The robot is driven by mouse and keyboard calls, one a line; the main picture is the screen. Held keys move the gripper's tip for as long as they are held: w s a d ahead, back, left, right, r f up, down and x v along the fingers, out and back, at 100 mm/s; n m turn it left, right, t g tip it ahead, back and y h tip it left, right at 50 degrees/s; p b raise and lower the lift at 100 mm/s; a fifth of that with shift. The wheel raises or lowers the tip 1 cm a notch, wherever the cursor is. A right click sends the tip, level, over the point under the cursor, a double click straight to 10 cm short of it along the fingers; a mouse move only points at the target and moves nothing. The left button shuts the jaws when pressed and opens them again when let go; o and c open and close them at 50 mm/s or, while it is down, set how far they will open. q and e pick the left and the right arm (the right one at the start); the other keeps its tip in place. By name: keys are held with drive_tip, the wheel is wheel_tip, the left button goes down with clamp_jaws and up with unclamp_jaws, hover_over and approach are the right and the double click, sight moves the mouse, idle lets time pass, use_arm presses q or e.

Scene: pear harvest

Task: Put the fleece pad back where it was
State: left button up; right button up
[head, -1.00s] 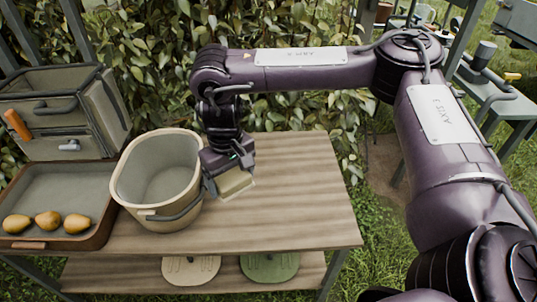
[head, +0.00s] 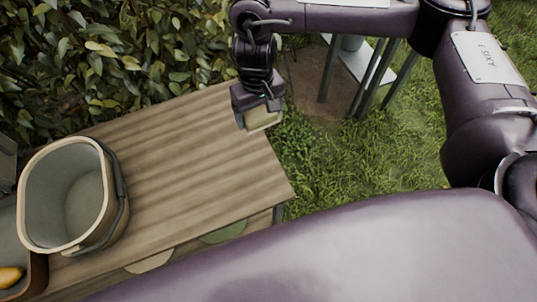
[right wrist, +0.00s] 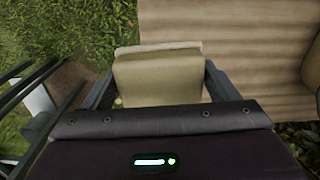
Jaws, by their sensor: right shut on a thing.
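My right gripper (head: 258,112) is shut on a beige, block-like fleece pad (head: 264,121). It holds the pad at the right end of the wooden table (head: 190,150), close to the table's edge and the grass. In the right wrist view the pad (right wrist: 157,77) sits between the two fingers of the gripper (right wrist: 158,92), with the table top behind it on the right and grass on the left. Whether the pad touches the table cannot be told. My left gripper is not in view.
A cream basket (head: 107,200) with a grey lining and a dark handle stands on the table's left part. A brown tray (head: 38,278) with a pear (head: 10,277) is partly cut off. The table top between basket and gripper is clear. Leaves stand behind.

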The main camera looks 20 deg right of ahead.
sight(253, 121)
drive_tip(key=s+a+p, duration=0.1)
drive_tip(key=p, duration=0.1)
drive_tip(key=s+a+r+p, duration=0.1)
drive_tip(key=p, duration=0.2)
drive_tip(key=shift+s+a, duration=0.1)
drive_tip(key=shift+a, duration=0.05)
use_arm(q)
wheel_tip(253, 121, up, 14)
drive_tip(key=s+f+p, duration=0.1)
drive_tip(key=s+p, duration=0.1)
drive_tip(key=p, duration=0.5)
use_arm(e)
drive_tip(key=s+f, duration=0.3)
drive_tip(key=s, duration=0.2)
drive_tip(key=shift+m, duration=0.4)
drive_tip(key=f+b, duration=0.7)
drive_tip(key=f, duration=0.1)
drive_tip(key=f+b, duration=0.7)
drive_tip(key=f, duration=0.1)
drive_tip(key=shift+s+a+f, duration=0.15)
drive_tip(key=shift+a, duration=0.05)
wheel_tip(253, 121, down, 4)
drive_tip(key=b, duration=0.2)
drive_tip(key=shift+r+b, duration=0.25)
drive_tip(key=shift+b, duration=0.05)
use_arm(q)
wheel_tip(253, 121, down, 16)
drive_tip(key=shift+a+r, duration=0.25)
use_arm(e)
drive_tip(key=shift+f, duration=0.1)
